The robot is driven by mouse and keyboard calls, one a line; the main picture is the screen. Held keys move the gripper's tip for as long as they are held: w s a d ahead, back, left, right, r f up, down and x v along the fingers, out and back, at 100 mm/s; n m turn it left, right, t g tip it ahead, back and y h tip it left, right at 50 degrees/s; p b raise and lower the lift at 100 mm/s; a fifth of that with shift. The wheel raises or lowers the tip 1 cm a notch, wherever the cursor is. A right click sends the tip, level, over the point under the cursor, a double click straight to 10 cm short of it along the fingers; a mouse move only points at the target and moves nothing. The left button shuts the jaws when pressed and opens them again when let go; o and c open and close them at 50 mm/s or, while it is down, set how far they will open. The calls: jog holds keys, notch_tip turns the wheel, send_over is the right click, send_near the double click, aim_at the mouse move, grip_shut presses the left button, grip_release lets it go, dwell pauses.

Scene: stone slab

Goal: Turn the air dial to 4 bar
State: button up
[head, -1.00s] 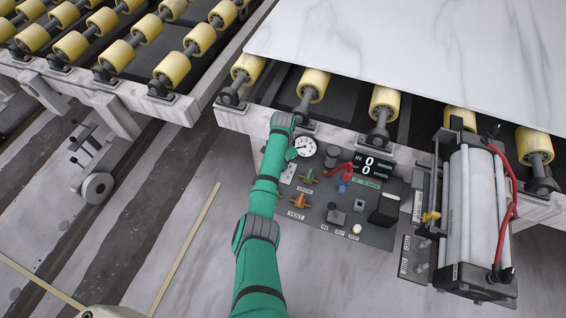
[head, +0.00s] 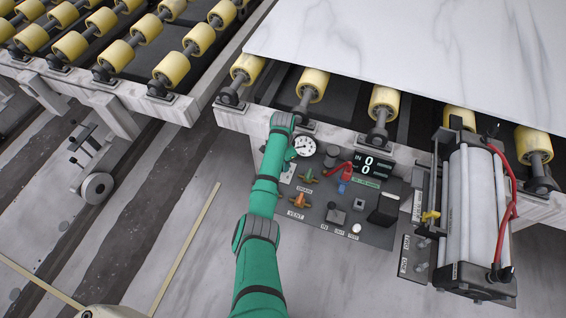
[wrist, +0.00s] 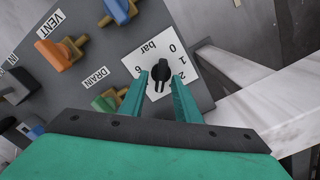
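The air dial is a black knob (wrist: 160,72) on a white plate (wrist: 143,60) marked bar, with 0, 1, 2 and 6 readable in the wrist view. The other numbers are hidden behind my gripper. My gripper (wrist: 161,78) has its two green fingers on either side of the knob, with narrow gaps showing between fingers and knob. I cannot make out the exact mark the knob points to. In the head view my arm covers most of the dial, and a round white gauge (head: 303,146) with a needle is just right of it.
An orange VENT valve (wrist: 60,53) and a green DRAIN valve (wrist: 108,101) sit left of the dial in the wrist view.

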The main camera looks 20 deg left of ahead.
jog(key=shift+r, duration=0.1)
notch_tip(320, 180, up, 11)
jog(key=shift+f, duration=0.2)
dwell(0.4)
jog(key=shift+d, duration=0.1)
